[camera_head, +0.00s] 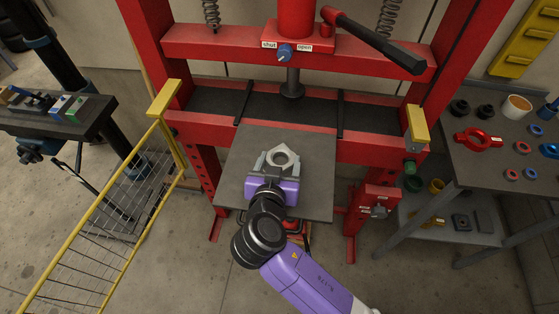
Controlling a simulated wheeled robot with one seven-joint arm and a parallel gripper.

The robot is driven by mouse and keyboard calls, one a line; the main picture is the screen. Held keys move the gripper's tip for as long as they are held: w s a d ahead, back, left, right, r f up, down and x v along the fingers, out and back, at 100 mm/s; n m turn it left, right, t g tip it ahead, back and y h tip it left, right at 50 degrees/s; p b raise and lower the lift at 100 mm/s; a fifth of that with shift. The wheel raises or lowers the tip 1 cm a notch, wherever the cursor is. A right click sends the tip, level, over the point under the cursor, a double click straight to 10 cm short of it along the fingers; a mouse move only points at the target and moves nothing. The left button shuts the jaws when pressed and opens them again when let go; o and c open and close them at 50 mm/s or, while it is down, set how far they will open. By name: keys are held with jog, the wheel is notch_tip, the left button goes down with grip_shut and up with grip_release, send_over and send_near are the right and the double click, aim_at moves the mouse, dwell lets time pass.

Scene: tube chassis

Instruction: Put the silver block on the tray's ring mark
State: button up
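A silver six-sided block (283,155) with a round hole through it is at the middle of the dark tray (315,180), a flat square plate in front of the red press. My gripper (279,160) is over the tray, with one grey finger on each side of the block. I cannot tell whether the fingers press on the block or whether it rests on the tray. No ring mark shows; the block and my gripper cover the middle of the tray.
The red press (380,150) stands behind the tray, its ram (292,85) above the bed. A yellow mesh guard (110,205) is at the left, beyond it a dark bench (85,125). A table (490,170) with rings and a red clamp (478,141) is at the right.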

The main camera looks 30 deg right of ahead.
jog(key=o, duration=0.3)
jog(key=shift+a+r, duration=0.1)
jog(key=shift+r, duration=0.1)
jog(key=b+v, duration=0.1)
jog(key=v, duration=1.1)
